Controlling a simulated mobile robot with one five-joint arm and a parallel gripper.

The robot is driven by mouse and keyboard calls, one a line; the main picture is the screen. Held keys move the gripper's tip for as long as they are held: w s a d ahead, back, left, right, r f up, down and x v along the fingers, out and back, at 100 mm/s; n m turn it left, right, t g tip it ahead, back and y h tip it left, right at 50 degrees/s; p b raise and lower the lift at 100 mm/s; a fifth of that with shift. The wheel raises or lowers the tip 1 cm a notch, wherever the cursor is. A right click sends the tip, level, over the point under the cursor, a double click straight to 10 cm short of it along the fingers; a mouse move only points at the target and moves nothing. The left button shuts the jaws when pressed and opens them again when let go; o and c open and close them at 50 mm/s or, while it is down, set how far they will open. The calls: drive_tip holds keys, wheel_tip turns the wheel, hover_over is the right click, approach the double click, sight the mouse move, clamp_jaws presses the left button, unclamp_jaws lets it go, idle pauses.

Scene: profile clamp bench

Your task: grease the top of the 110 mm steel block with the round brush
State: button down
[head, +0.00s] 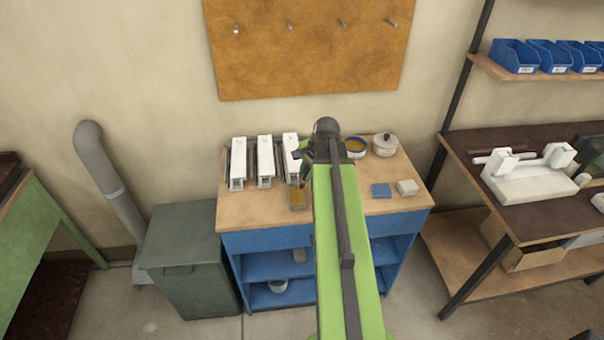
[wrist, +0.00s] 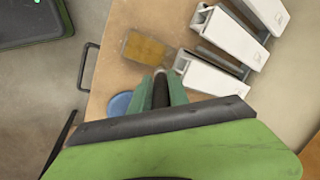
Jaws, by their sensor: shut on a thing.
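My gripper (head: 305,156) is over the left half of the bench, near the rightmost white clamp unit. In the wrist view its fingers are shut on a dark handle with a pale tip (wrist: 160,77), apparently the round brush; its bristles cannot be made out. A shallow clear tray with a yellow-brown filling (head: 298,199) lies near the bench's front edge, just ahead of the handle in the wrist view (wrist: 145,48). Three white clamp units (head: 265,162) with grey metal parts stand in a row at the back left. I cannot tell which part is the 110 mm steel block.
A blue-rimmed bowl (head: 354,154), a lidded pot (head: 385,148), a blue pad (head: 381,190) and a beige block (head: 407,188) are on the right side of the bench. A blue disc (wrist: 120,103) shows in the wrist view. A grey-green bin (head: 187,260) stands left.

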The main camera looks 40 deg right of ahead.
drive_tip(key=shift+a, duration=0.1)
drive_tip(key=w+a, duration=0.2)
drive_tip(key=a, duration=0.1)
drive_tip(key=shift+w+a, duration=0.1)
drive_tip(key=shift+a, duration=0.15)
drive_tip(key=shift+s+d, duration=0.55)
drive_tip(key=shift+d, duration=0.4)
drive_tip(key=shift+s+d, duration=0.55)
drive_tip(key=shift+d, duration=0.35)
drive_tip(key=a, duration=0.2)
drive_tip(key=w+a, duration=0.1)
drive_tip(key=a, duration=0.1)
drive_tip(key=shift+a+f, duration=0.1)
drive_tip(key=shift+a, duration=0.05)
